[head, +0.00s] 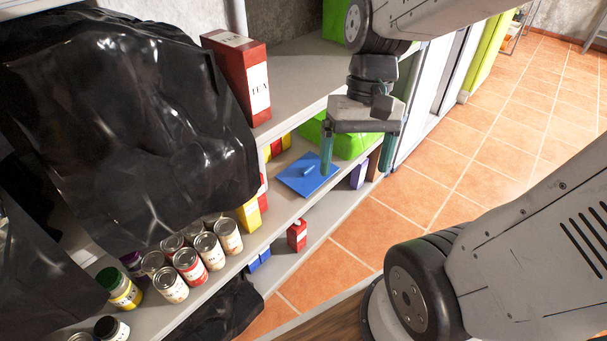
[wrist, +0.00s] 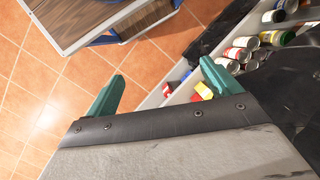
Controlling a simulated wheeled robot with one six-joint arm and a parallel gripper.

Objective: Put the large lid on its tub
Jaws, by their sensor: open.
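A flat blue square with a small raised handle, which looks like the large lid (head: 298,184), lies on the middle shelf in the head view. My gripper (head: 356,172) is open and empty, its teal fingers pointing down near the shelf's front edge. In the picture its left finger overlaps the lid's right side; I cannot tell the height between them. The wrist view also shows the open fingers (wrist: 162,70), but no lid between them. I cannot identify the lid's tub for sure; a bright green container (head: 352,145) stands behind the lid, partly hidden by my gripper.
Several cans (head: 186,262) stand on the shelf at the lower left, below black plastic sheeting (head: 120,120). A red box (head: 240,78) stands on the upper shelf. A brown-topped table (wrist: 95,20) shows in the wrist view. The tiled floor (head: 440,170) is clear at right.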

